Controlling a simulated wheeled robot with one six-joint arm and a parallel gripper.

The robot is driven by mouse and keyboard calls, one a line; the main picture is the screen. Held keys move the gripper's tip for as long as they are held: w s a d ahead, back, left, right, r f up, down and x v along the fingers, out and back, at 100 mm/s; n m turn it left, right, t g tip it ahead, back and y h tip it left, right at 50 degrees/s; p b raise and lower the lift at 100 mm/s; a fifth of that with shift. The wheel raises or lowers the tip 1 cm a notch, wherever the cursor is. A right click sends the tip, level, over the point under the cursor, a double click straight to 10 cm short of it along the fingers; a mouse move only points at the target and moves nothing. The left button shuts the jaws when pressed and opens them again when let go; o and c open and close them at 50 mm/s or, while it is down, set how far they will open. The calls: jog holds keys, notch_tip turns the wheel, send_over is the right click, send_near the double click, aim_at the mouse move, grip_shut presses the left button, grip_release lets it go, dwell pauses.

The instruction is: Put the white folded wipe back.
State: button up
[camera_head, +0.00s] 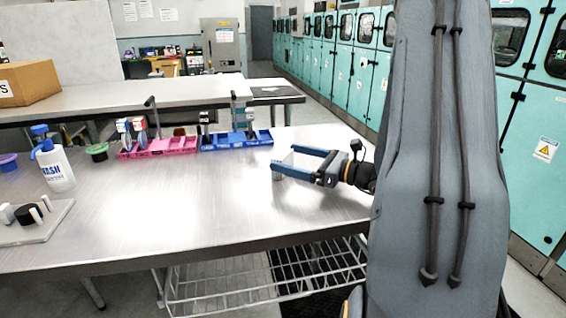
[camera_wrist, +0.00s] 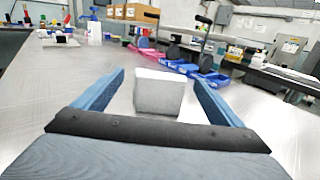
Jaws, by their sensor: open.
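The white folded wipe (camera_wrist: 158,95) shows in the wrist view as a pale block with a white top and a grey front face. It lies between the two blue fingers of my gripper (camera_wrist: 158,73), with a gap on each side. In the head view my gripper (camera_head: 283,157) is low over the right part of the metal table, fingers apart and pointing left. The wipe is hard to make out there. A blue tray (camera_head: 235,143) and a pink tray (camera_head: 160,149) stand side by side at the table's back edge, beyond my gripper.
Upright holders rise from the trays. A white wash bottle (camera_head: 56,167) and a pale board (camera_head: 35,225) with dark and white pieces are on the left. A second bench (camera_head: 120,97) with a cardboard box (camera_head: 28,82) stands behind. The middle of the table (camera_head: 170,205) is clear.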

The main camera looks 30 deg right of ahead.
jog(key=shift+w+a, duration=0.25)
jog(key=shift+w, duration=0.15)
jog(key=c, duration=1.2)
jog(key=shift+r, duration=0.1)
